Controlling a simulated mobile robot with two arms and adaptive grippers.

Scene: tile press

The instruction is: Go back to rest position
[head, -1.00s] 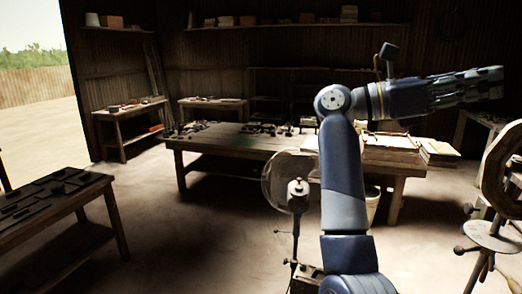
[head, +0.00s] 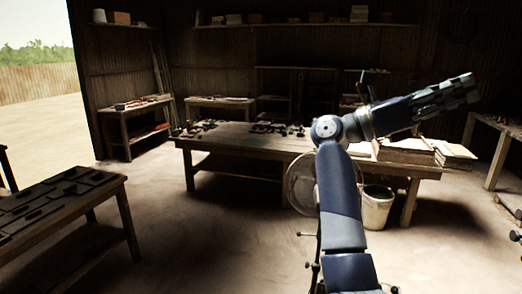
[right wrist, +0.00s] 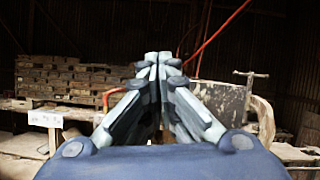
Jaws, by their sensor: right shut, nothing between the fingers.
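My right arm rises from the bottom of the head view and bends to the right at the elbow. My right gripper (head: 462,92) is raised at the right, pointing right and slightly up, in front of the dim back wall. In the right wrist view its fingers (right wrist: 158,62) meet at the tips with nothing between them. My left gripper does not show in either view.
A long wooden table (head: 250,142) with small tools and pale stacks (head: 405,150) stands ahead. A bucket (head: 376,207) stands by it. A low bench (head: 112,189) is at the left. Open floor (head: 220,245) lies between. The right wrist view shows stacked bricks (right wrist: 75,82).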

